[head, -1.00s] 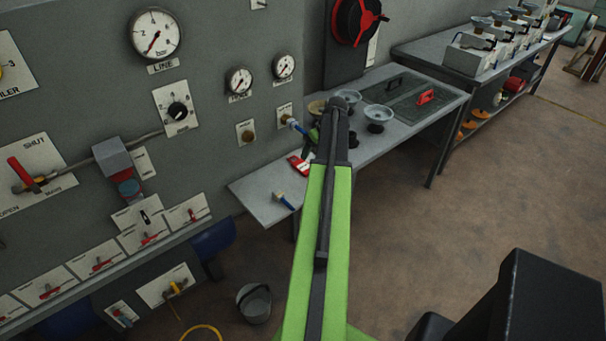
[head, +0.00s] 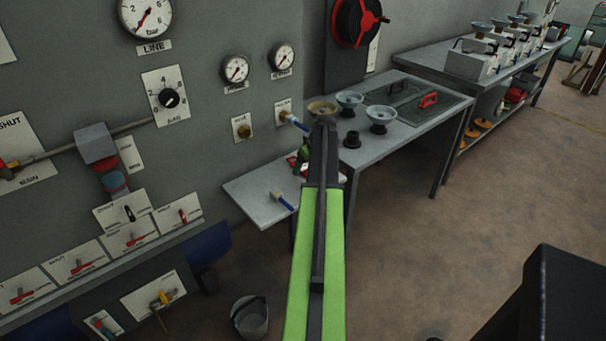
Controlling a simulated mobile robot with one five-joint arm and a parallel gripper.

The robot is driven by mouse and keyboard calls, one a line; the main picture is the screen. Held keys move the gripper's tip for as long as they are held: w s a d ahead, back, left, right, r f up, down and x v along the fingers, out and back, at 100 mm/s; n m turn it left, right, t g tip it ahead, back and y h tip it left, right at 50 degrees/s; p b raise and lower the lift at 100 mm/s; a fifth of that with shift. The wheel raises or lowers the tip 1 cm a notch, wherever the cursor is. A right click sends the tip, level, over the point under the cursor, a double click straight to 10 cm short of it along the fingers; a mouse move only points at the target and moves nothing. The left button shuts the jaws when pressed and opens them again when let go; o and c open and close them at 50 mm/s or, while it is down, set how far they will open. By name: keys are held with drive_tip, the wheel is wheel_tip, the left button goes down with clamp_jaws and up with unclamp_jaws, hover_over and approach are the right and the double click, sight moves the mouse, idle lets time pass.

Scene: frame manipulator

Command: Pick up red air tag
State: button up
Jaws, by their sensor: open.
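A small red and white item (head: 292,160), which looks like the red air tag, lies on the grey bench (head: 245,190) close to the wall panel. It is mostly hidden behind my arm, and only its left part shows. My green and dark arm reaches up the middle of the head view over the bench. A small dark green part of my gripper (head: 304,150) shows at the left edge of the arm, beside or above the red item. The fingertips are hidden, and I cannot tell whether they touch it. The gripper is open.
A blue-handled tool (head: 283,201) lies at the bench's front left. A blue-ended fitting (head: 293,121) sticks out of the panel. Bowls (head: 382,117), a black cup (head: 352,139) and a red handle (head: 428,99) are further right. A bucket (head: 250,316) stands on the floor.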

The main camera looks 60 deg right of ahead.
drive_tip(key=shift+r, duration=0.1)
drive_tip(key=c, duration=1.4)
drive_tip(key=shift+r, duration=0.1)
drive_tip(key=shift+c, duration=0.2)
